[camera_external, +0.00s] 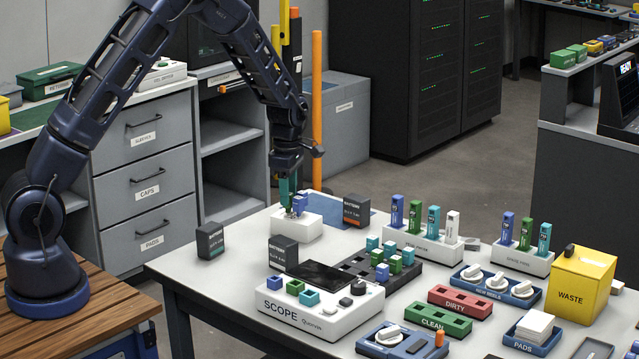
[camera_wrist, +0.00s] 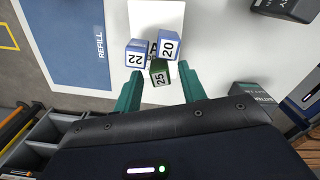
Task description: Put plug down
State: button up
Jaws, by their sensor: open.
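A white block (camera_external: 297,230) stands near the table's back left edge and also shows in the wrist view (camera_wrist: 175,12). Three plugs are at it: a blue plug marked 22 (camera_wrist: 138,57), a blue plug marked 20 (camera_wrist: 169,45) and a green plug marked 25 (camera_wrist: 159,74). My gripper (camera_wrist: 161,78) is open, its teal fingers on either side of the green plug with gaps visible. In the external view my gripper (camera_external: 288,190) points down over the block, and its fingers partly hide the plugs. I cannot tell how deep the green plug sits.
Dark battery boxes (camera_external: 210,241) stand near the block, one in front (camera_external: 284,251) and one behind (camera_external: 356,211). A blue REFILL mat (camera_wrist: 68,40) lies beside it. The SCOPE unit (camera_external: 320,318) and a dark tray (camera_external: 405,282) of plugs stand to the right.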

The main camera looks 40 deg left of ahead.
notch_tip(320, 180, up, 10)
jog(key=s+a+r+m+h, duration=0.1)
jog(key=s+a+r+m, duration=0.15)
jog(key=s+r, duration=0.3)
jog(key=s+a+r+m, duration=0.1)
jog(key=s+r+m, duration=0.25)
jog(key=r, duration=0.35)
jog(key=s+a+r+m+t, duration=0.25)
jog(key=s+r+m, duration=0.3)
jog(key=s, duration=0.65)
jog(key=s+a+r+m+t, duration=0.1)
jog(key=s+a+r+m, duration=0.35)
jog(key=s, duration=0.75)
jog(key=s+d+m+t+y, duration=0.1)
jog(key=s+m, duration=0.5)
jog(key=s, duration=0.5)
jog(key=shift+s+d+r, duration=0.1)
